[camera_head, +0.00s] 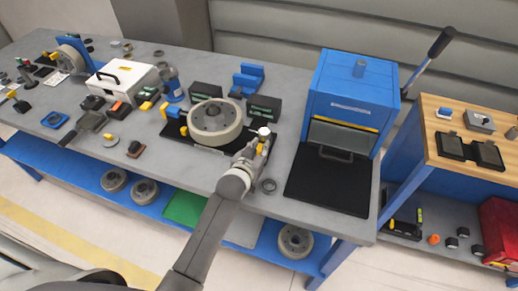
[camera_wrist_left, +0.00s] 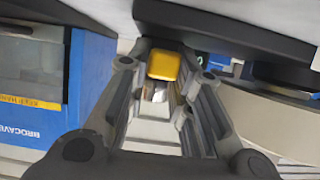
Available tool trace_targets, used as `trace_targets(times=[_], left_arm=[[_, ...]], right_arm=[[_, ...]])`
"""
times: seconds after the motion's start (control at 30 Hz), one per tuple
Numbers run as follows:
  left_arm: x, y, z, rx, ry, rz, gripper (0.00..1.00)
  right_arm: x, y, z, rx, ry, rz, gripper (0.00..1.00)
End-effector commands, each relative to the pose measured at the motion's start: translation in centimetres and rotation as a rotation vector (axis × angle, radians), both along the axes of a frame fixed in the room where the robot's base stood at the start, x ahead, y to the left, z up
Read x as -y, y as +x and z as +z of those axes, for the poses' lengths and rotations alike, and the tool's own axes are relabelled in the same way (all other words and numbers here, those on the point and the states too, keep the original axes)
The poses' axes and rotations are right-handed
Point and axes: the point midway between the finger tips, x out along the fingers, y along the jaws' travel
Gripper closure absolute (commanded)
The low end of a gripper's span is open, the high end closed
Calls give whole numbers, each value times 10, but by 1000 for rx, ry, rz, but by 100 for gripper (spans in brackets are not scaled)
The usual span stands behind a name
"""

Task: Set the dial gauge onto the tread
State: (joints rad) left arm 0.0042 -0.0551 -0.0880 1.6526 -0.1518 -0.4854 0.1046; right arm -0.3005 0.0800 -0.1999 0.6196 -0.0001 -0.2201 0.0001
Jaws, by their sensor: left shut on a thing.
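My left gripper (camera_head: 257,149) is shut on the dial gauge, just right of the wheel. The gauge's pale round head (camera_head: 264,131) shows above the fingers in the head view. In the left wrist view a yellow block (camera_wrist_left: 165,65), seemingly part of the gauge, sits between the fingers (camera_wrist_left: 158,88); much of the gauge is hidden. The thick grey wheel, whose outer rim is the tread (camera_head: 213,139), lies on a black plate. From this angle I cannot tell whether the gauge touches the tread. My right gripper is out of view.
Black blocks (camera_head: 263,108) stand behind the wheel. A blue machine (camera_head: 352,88) with a black base plate (camera_head: 325,182) stands to the right. A metal ring (camera_head: 268,185) lies near the front edge. A white case (camera_head: 122,81) and small tools crowd the left.

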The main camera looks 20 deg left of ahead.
Motion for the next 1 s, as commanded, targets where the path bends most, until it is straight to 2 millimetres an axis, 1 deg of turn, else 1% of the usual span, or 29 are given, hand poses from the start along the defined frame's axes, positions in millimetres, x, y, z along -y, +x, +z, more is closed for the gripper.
trace_targets(times=[0.3,0.37,0.6,0.87,0.9,1.0], left_arm=[[-2,0,0,-1,0,0,100],[-5,0,0,-1,1,0,100],[-33,1,1,-1,4,0,100],[-37,2,0,0,4,4,100],[-37,2,0,0,4,4,78],[-37,2,0,0,4,4,65]], right_arm=[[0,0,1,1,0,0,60],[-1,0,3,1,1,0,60],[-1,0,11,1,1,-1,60],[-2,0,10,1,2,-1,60],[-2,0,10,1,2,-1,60],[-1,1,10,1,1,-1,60]])
